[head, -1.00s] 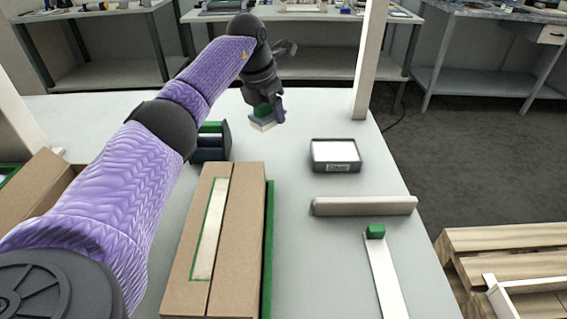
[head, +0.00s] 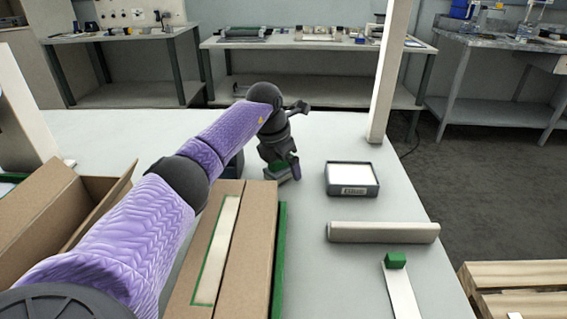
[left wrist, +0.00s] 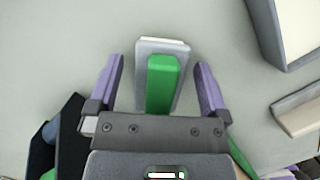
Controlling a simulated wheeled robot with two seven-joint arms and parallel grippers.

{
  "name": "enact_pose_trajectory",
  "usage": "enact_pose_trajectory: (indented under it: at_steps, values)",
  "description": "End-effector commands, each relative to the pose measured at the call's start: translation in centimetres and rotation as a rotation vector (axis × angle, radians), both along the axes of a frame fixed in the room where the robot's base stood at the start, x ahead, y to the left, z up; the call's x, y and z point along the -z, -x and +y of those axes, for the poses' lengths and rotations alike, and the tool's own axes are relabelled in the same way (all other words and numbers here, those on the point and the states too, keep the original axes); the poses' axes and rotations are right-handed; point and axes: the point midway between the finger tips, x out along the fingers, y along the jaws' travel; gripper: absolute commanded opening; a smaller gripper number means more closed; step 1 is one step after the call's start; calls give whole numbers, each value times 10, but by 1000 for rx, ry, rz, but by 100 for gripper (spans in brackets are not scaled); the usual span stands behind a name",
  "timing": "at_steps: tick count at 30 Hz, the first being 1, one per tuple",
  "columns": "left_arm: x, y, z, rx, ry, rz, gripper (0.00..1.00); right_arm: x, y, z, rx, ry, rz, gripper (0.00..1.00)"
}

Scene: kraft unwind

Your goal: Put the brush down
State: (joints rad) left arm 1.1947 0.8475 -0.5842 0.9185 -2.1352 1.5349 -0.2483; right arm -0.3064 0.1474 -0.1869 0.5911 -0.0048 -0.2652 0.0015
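The brush (left wrist: 162,82) has a green handle on a grey block with a pale edge. In the left wrist view it rests on the light table between my left fingers, with a gap on each side. My left gripper (left wrist: 160,76) is open around it. In the head view the left gripper (head: 284,164) is low over the table, left of the grey tray, and mostly covers the brush (head: 278,166). My right gripper is in neither view.
A grey tray (head: 353,190) with a white pad stands right of the brush. A pale bar (head: 383,232) and a strip (head: 402,293) with a green block (head: 396,260) lie nearer. A closed carton (head: 252,235) and an open carton (head: 45,205) are left.

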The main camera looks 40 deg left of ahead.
Motion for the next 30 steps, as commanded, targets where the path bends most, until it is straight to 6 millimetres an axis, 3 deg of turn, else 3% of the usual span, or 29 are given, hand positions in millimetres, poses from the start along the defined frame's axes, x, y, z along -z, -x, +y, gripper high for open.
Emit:
enact_pose_trajectory:
  at_steps: [7, 15, 21, 30]
  values:
    - [-6, 0, 0, 0, 0, -2, 99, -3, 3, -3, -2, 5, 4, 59]
    - [-79, 20, 2, 0, -3, -6, 99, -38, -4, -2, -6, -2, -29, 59]
    - [-114, 31, 3, 0, 0, -4, 99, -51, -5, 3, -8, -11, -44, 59]
    - [-118, 33, 3, 0, 0, 0, 99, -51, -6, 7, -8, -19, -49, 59]
